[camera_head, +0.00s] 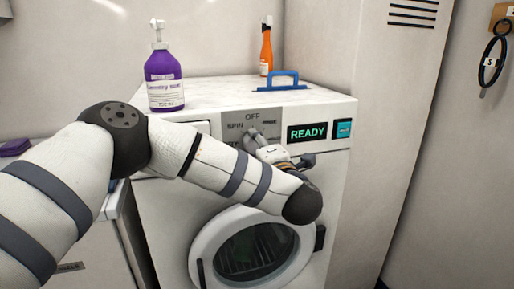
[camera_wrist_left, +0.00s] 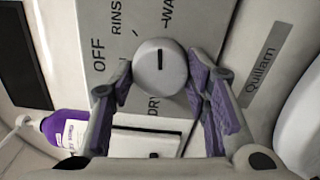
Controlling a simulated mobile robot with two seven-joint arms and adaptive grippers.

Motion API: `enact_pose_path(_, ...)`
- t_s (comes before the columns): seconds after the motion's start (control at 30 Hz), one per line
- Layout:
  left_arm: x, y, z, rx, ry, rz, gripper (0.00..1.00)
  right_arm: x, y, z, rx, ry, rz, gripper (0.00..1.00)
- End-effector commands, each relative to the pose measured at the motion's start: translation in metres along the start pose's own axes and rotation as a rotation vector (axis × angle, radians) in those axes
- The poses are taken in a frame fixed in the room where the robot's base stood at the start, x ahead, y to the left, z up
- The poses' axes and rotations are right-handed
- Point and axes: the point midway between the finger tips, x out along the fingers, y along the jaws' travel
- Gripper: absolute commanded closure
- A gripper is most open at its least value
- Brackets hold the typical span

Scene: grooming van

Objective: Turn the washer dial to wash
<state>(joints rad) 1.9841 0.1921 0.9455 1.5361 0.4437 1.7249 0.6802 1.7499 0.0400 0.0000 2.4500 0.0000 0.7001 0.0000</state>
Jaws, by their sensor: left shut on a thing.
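The washer (camera_head: 325,108) is a white front-loader, with a grey dial panel (camera_head: 212,119) on its upper front. The grey round dial (camera_wrist_left: 160,67) shows in the left wrist view with a short dark mark across its face. OFF, RINSE, WASH and DRY are printed around it, some partly hidden. I cannot tell which end of the mark is the pointer. My left gripper (camera_head: 252,139) reaches the panel from the front; in the left wrist view its purple-padded fingers (camera_wrist_left: 160,80) close on the dial from both sides. In the head view the dial is largely hidden by the gripper.
A READY display (camera_head: 307,132) glows green right of the panel. The round door (camera_head: 206,248) is below my arm. A tall cabinet (camera_head: 365,140) stands at right.

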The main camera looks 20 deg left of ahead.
Motion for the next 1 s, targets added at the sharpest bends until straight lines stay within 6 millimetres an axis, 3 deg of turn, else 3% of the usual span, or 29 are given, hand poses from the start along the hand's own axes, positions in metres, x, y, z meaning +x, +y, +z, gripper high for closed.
enact_pose_path(0.3, -0.0002, -0.002, -0.0009, 0.129, 0.003, -0.004, 0.85, 0.0004, 0.0, 0.0003, 0.0, -0.001, 0.0, 1.0)
enact_pose_path(0.9, 0.0, -0.0022, -0.0012, 0.162, 0.003, -0.004, 0.85, 0.0004, 0.0, 0.0003, 0.0, -0.001, 0.0, 1.0)
enact_pose_path(0.93, 0.0, -0.0022, -0.0012, 0.162, 0.003, -0.004, 0.53, 0.0004, 0.0, 0.0003, 0.0, -0.001, 0.0, 1.0)
enact_pose_path(1.0, 0.0, -0.002, -0.001, 0.162, 0.002, -0.004, 0.37, 0.0004, 0.0, 0.0003, 0.0, -0.001, 0.0, 1.0)
